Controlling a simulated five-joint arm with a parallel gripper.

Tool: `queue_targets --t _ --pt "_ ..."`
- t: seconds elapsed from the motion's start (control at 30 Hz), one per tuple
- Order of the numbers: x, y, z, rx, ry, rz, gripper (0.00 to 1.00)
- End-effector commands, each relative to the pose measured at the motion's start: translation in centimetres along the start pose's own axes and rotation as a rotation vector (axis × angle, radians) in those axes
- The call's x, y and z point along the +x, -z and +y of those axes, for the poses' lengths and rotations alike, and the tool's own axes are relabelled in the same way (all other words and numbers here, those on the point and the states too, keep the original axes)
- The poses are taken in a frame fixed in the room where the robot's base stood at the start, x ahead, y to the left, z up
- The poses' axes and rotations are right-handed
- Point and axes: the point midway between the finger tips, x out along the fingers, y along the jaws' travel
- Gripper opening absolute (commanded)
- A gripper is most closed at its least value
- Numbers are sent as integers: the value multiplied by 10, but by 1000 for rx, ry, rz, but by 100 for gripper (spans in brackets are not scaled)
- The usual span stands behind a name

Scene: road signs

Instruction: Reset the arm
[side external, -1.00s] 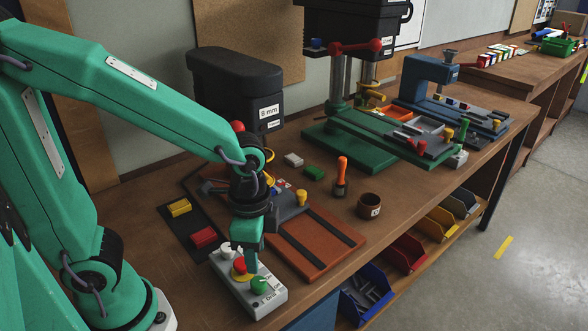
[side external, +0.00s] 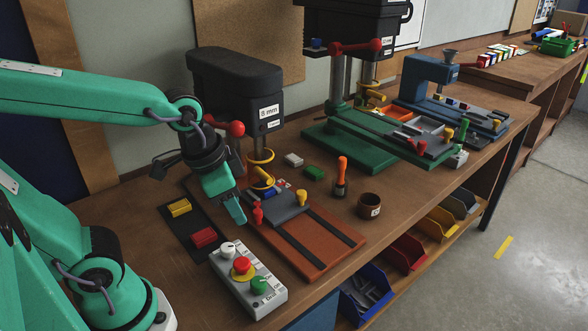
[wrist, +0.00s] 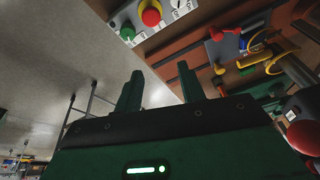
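My gripper (side external: 237,212) is teal and hangs above the bench, left of the small drill press (side external: 235,90) marked 8 mm. In the wrist view its two fingers (wrist: 160,82) stand apart with nothing between them. My upper arm runs nearly level from the left edge. A grey control box (side external: 252,290) with a white knob, a red button on yellow and a green knob lies below the gripper. It also shows at the top of the wrist view (wrist: 128,14). The gripper is apart from the box.
A black mat (side external: 183,222) with a yellow block (side external: 179,208) and a red block (side external: 204,237) lies to the left. The drill's brown base (side external: 312,255) is to the right. Open air surrounds the upper arm.

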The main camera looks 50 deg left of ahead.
Motion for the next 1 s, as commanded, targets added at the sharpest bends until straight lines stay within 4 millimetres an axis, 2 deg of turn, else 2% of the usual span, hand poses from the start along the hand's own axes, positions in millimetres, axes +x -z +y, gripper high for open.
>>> queue_targets --t 0.2,0.4,1.0 --pt "-29 -8 -20 -184 46 115 40" --pt "-43 -15 -29 -286 69 176 40" --pt "-46 -16 -31 -311 74 192 40"
